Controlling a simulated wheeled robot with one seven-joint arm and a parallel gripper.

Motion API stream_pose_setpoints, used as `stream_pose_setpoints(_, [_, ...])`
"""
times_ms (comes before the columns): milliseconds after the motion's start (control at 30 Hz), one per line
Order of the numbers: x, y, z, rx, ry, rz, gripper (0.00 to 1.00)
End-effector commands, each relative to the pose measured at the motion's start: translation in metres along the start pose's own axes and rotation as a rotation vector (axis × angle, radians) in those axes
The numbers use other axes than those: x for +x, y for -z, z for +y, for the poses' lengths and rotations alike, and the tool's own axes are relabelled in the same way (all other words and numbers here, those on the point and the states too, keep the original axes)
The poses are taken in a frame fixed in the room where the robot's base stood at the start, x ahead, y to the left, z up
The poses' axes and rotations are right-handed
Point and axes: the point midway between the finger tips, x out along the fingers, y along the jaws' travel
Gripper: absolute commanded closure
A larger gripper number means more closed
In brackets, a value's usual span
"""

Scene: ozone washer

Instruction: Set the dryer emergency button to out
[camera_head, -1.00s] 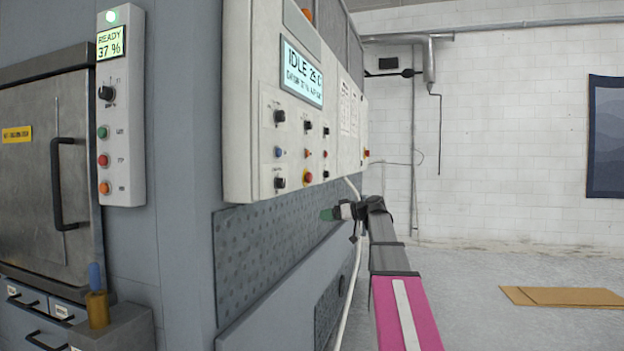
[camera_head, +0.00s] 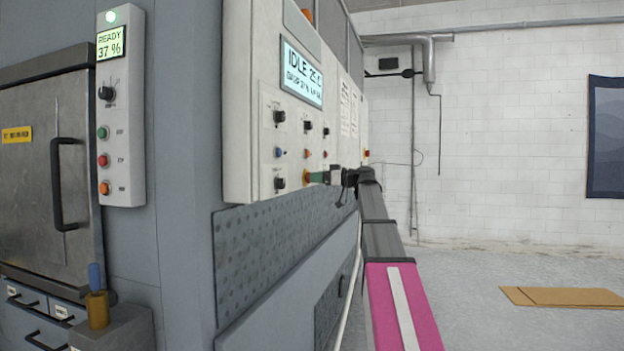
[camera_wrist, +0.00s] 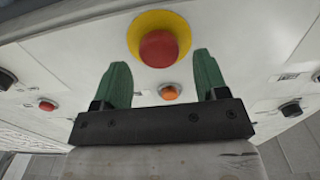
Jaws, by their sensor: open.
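The dryer emergency button (camera_wrist: 159,48) is a red mushroom head on a yellow ring on the white control panel. In the wrist view it lies beyond and between my open green fingertips, which do not visibly touch it. In the head view my gripper (camera_head: 312,177) is at the lower part of the panel (camera_head: 241,120), right at the button's place, and hides most of it; a bit of its yellow ring shows at the finger's tip. My gripper also shows in the wrist view (camera_wrist: 161,72). I cannot tell whether the button is in or out.
An orange button (camera_wrist: 170,92) sits near the emergency button, between my fingers in the wrist view. Black knobs (camera_head: 279,116) and small buttons share the panel. A display (camera_head: 302,72) reads IDLE. Open floor and cardboard sheets (camera_head: 562,297) lie to the right.

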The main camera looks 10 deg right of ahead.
Motion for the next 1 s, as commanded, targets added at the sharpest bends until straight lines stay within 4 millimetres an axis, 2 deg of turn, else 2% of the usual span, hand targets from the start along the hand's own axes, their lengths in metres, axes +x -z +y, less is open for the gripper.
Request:
stream_pose_setpoints(200, [0.022, 0.000, 0.000, 0.001, 0.000, 0.000, 0.33])
stream_pose_setpoints(567, [0.026, 0.000, 0.000, 0.000, -0.001, 0.000, 0.33])
stream_pose_setpoints(767, [0.026, 0.000, 0.000, 0.001, -0.001, 0.000, 0.95])
stream_pose_setpoints(800, [0.026, 0.000, 0.000, 0.001, -0.001, 0.000, 0.99])
stream_pose_setpoints(1000, [0.019, 0.000, 0.000, 0.000, -0.001, 0.000, 1.00])
